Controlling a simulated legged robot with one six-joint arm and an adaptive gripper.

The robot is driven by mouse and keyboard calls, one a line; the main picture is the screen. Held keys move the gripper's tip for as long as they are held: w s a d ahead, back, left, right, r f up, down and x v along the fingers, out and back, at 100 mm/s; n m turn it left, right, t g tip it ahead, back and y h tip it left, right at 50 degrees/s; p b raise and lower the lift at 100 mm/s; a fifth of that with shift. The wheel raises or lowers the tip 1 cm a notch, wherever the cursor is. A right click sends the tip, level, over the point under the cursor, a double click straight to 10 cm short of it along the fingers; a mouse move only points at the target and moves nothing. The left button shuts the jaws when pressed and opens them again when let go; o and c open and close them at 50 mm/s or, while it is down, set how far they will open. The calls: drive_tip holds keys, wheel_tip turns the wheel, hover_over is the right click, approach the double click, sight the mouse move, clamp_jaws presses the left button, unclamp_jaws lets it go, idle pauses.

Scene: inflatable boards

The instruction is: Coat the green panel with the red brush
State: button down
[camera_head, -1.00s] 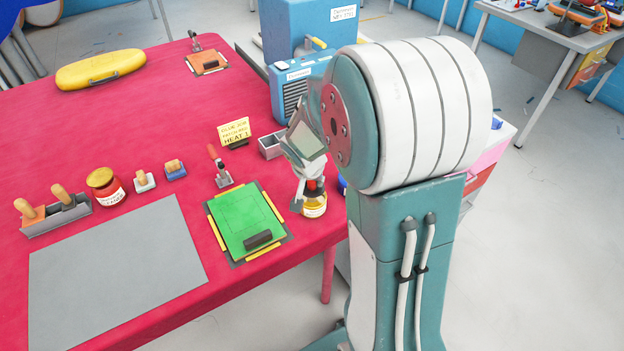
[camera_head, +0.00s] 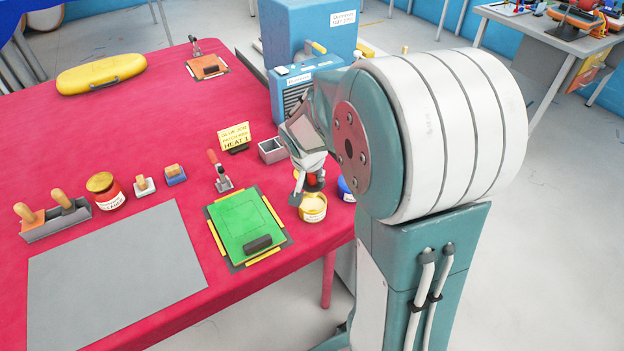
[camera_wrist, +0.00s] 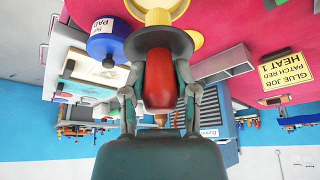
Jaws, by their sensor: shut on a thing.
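My gripper (camera_head: 308,182) is shut on the red brush (camera_wrist: 158,80), whose red handle sits between the two fingers in the wrist view. A wide dark collar sits beyond the handle; the bristles are hidden. The brush is just above or behind the yellow glue pot (camera_head: 313,208), whose open top shows pale contents in the head view. The pot also shows past the collar in the wrist view (camera_wrist: 155,14). The green panel (camera_head: 235,219) lies flat on the table, left of the pot, with yellow strips along its edges and a dark block (camera_head: 257,243) on its near part.
A toggle clamp (camera_head: 220,172) stands behind the panel, near the yellow sign (camera_head: 235,137) and a small grey box (camera_head: 272,150). A blue pot (camera_head: 346,190) is right of the glue pot.

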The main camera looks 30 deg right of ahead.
drive_tip(key=shift+r, duration=1.65)
